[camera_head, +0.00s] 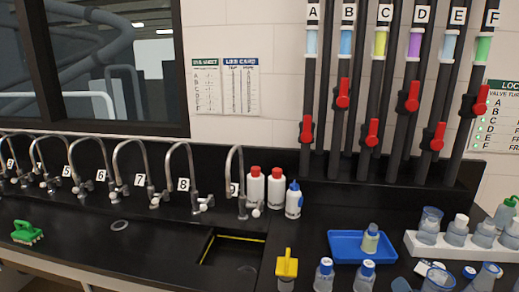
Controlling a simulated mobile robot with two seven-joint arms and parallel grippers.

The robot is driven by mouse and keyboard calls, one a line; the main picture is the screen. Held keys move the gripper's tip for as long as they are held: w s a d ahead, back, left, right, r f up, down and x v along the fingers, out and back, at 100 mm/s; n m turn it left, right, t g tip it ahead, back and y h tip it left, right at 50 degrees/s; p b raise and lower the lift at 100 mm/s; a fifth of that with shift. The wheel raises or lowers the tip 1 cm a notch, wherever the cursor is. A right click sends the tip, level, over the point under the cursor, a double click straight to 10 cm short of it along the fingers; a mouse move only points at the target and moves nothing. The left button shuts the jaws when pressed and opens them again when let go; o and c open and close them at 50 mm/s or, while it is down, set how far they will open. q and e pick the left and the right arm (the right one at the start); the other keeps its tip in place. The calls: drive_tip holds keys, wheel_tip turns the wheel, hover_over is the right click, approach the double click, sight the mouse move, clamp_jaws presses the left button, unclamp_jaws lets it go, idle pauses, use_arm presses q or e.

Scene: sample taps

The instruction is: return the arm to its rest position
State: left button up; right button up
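Neither of my arms nor grippers shows in the head view. The view holds a black counter (150,250) with a row of numbered taps along its back. The tap marked 8 (180,158) and the tap at its right, beside the sink (234,253), are curved metal spouts. A blue tray (345,247) holds one small bottle (370,238) with a yellowish label.
A yellow-topped bottle (287,266) and two blue-capped bottles stand at the front. Red-capped bottles (256,188) stand behind the sink. A white rack (415,246) with bottles is at right. Lettered pipes with red valve handles (343,93) rise behind. A green brush (26,232) lies left.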

drive_tip(key=s+a+f+m+g, duration=0.3)
drive_tip(key=s+a+f+m, duration=0.2)
drive_tip(key=m, duration=0.7)
drive_tip(key=s+a+f+m+g+y, duration=0.1)
drive_tip(key=s+a+f+m, duration=0.4)
drive_tip(key=s+f+m, duration=0.5)
drive_tip(key=s+m+g, duration=0.1)
drive_tip(key=s+m, duration=0.2)
drive_tip(key=shift+s+a+f+m+g+y, duration=0.2)
drive_tip(key=shift+s+f+m+g+y, duration=0.1)
drive_tip(key=shift+g, duration=0.1)
